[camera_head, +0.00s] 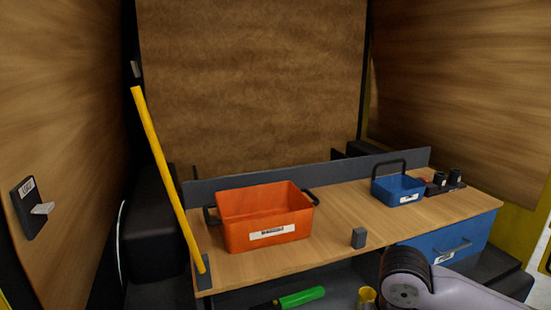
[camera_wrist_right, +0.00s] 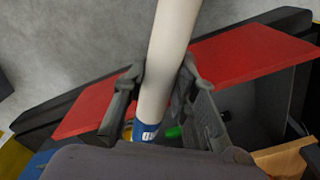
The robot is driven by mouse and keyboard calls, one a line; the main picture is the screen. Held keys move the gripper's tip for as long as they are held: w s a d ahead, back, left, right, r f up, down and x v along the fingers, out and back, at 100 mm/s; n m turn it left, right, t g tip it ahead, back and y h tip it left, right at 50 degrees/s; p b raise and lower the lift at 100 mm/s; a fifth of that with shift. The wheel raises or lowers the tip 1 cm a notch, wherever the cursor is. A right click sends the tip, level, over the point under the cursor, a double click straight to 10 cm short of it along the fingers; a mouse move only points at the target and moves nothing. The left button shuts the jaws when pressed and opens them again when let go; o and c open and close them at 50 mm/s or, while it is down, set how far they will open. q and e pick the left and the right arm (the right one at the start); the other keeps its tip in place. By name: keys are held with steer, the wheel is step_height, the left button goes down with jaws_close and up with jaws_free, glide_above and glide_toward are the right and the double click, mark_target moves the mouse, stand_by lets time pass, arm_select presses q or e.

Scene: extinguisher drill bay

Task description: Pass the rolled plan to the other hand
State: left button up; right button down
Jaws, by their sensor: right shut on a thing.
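The rolled plan (camera_wrist_right: 172,45) is a long pale tube with a blue, labelled band (camera_wrist_right: 147,131) near its lower end in the right wrist view. My right gripper (camera_wrist_right: 160,76) is shut on the tube, with one dark finger on each side of it. The tube's upper end runs out of the top of that view. In the head view, part of my right arm shows at the bottom right, but its gripper and the plan are out of frame. My left gripper is in neither view.
An orange bin (camera_head: 263,217), a blue tote (camera_head: 398,190) and a small grey block (camera_head: 358,238) stand on the wooden bench (camera_head: 333,213). A yellow pole (camera_head: 168,180) leans at the left. A green object (camera_head: 302,297) lies below the bench. Red panels (camera_wrist_right: 252,54) lie behind the tube.

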steer(key=s+d+n, duration=0.1)
steer(key=s+n, duration=0.2)
steer(key=s, duration=0.2)
step_height(320, 180, down, 7)
steer(key=b, duration=0.7)
steer(key=shift+w, duration=0.35)
steer(key=shift+r, duration=0.2)
